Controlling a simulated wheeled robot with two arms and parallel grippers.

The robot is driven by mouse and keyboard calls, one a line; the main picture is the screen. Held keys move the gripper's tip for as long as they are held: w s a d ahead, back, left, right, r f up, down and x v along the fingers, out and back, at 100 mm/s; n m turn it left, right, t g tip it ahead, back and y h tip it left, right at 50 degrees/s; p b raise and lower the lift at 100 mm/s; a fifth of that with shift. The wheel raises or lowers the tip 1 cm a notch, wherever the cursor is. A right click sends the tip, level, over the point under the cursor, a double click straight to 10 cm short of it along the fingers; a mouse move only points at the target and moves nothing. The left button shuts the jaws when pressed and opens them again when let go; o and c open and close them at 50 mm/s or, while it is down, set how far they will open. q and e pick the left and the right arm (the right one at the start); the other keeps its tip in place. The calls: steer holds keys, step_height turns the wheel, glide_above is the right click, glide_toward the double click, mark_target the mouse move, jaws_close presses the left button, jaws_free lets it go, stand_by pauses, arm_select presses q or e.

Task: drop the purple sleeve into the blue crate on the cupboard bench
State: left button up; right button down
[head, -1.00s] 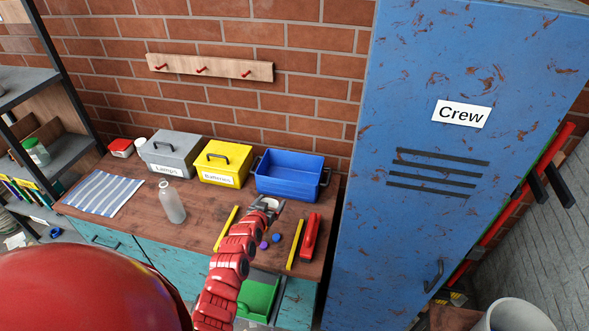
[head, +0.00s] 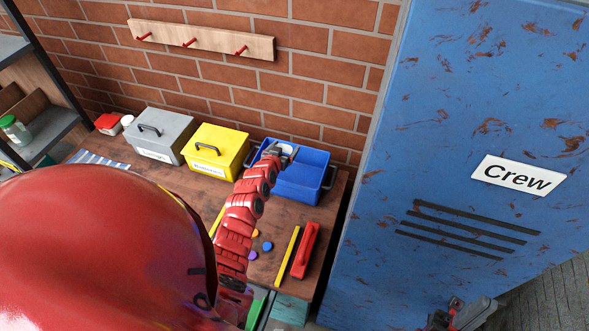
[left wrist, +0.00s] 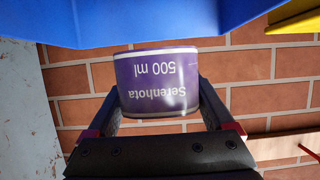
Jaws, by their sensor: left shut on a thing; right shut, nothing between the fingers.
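The purple sleeve (left wrist: 155,83), with a white band and the words "Serenhota 500 ml" upside down, is between the two fingers of my left gripper (head: 281,151) in the left wrist view. In the head view my left gripper is shut over the back left part of the blue crate (head: 296,189); the sleeve is too small to make out there. The crate's blue also fills the top of the left wrist view (left wrist: 110,22). My right gripper (head: 462,317) is shut and empty at the lower right, in front of the blue locker.
A yellow bin (head: 215,150) and a grey bin (head: 160,136) stand left of the crate. A red tool (head: 305,250), a yellow strip (head: 287,253) and small coloured caps (head: 267,246) lie on the bench before it. The tall locker (head: 440,150) bounds the right side.

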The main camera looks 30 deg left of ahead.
arm_select(q)
step_height(320, 180, down, 6)
steer(key=b, duration=0.4)
steer(key=shift+r, duration=0.25)
steer(key=o, duration=0.8)
